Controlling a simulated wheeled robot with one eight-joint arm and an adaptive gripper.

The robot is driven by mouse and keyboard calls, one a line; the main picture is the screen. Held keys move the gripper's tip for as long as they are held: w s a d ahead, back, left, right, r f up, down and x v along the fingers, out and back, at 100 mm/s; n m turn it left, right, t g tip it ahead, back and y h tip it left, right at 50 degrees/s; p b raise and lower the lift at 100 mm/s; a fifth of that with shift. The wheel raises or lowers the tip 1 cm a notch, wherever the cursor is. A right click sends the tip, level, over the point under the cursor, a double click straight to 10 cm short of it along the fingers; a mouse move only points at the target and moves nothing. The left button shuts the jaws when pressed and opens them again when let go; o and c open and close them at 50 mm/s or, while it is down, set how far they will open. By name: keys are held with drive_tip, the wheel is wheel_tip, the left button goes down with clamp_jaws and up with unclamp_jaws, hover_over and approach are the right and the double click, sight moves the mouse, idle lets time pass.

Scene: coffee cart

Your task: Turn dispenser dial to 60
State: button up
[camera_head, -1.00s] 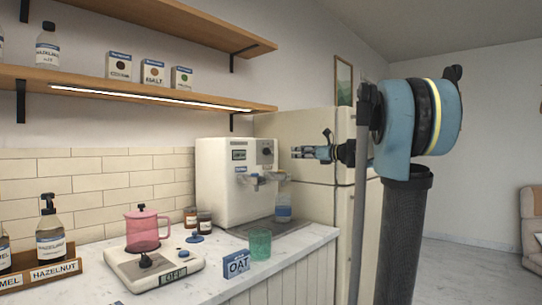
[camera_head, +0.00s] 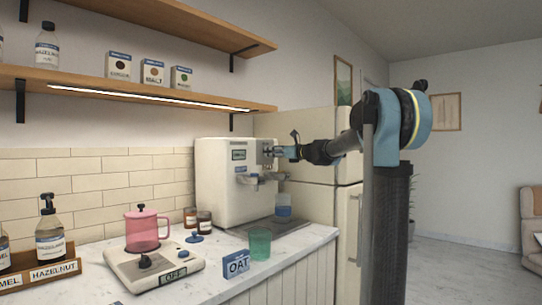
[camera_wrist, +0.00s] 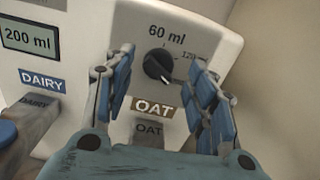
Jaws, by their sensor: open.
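The dispenser (camera_head: 215,180) is a white machine on the counter. In the wrist view its dark round dial (camera_wrist: 156,66) has "60 ml" printed above it and a "120" mark to its right. A pale pointer mark shows at the dial's lower right. My gripper (camera_wrist: 163,62) is open, with one blue-padded finger on each side of the dial; whether they touch it I cannot tell. In the head view my gripper (camera_head: 273,151) is at the upper right of the dispenser's front and mostly hides the dial.
An OAT label (camera_wrist: 153,107) and lever (camera_wrist: 149,131) sit below the dial; a DAIRY lever (camera_wrist: 38,110) and 200 ml display (camera_wrist: 28,38) are to the left. A green cup (camera_head: 260,244) and OAT box (camera_head: 236,264) stand in front.

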drive_tip(key=shift+x, duration=0.8)
drive_tip(key=shift+a, duration=0.1)
drive_tip(key=c, duration=1.1)
